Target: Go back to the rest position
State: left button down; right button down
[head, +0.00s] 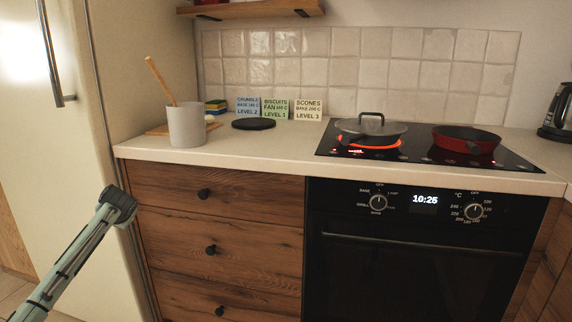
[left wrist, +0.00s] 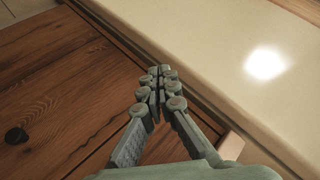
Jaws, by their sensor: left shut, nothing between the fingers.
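My left gripper (left wrist: 156,72) shows in the left wrist view. Its two grey-green fingers meet at the tips, shut with nothing between them. They appear over the edge between a pale countertop (left wrist: 225,65) and a brown wooden front (left wrist: 60,90) with a dark knob. I cannot tell whether the fingers touch the edge. In the head view, a grey-green part of my arm with a dark end comes in from the lower left, in front of the fridge side and drawers. No fingers can be made out there. My right gripper is in neither view.
A grey crock (head: 187,126) with a wooden spoon stands on the left counter near recipe cards (head: 277,108). A lidded pan (head: 371,127) sits on a glowing burner, beside a red pan (head: 466,141). A fridge (head: 110,60) stands left. The counter's front strip is clear.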

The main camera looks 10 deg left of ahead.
pick_arm(q)
jog(key=s+d+f+m+h, duration=0.1)
jog(key=s+d+f+h, duration=0.1)
jog(key=s+d+f, duration=0.55)
jog(key=s+d+f+m+h, duration=0.2)
jog(key=d+f, duration=0.9)
jog(key=f, duration=0.2)
jog(key=s+d+f+g+h, duration=0.1)
jog(key=s+d+f, duration=0.4)
jog(key=s+d, duration=0.4)
jog(key=s+d+f+g+h, duration=0.2)
jog(key=s+d+f, duration=0.3)
jog(key=s, duration=1)
jog(key=d, duration=0.3)
jog(key=shift+s+d+f, duration=0.25)
jog(key=shift+s+d, duration=0.1)
jog(key=shift+d, duration=0.05)
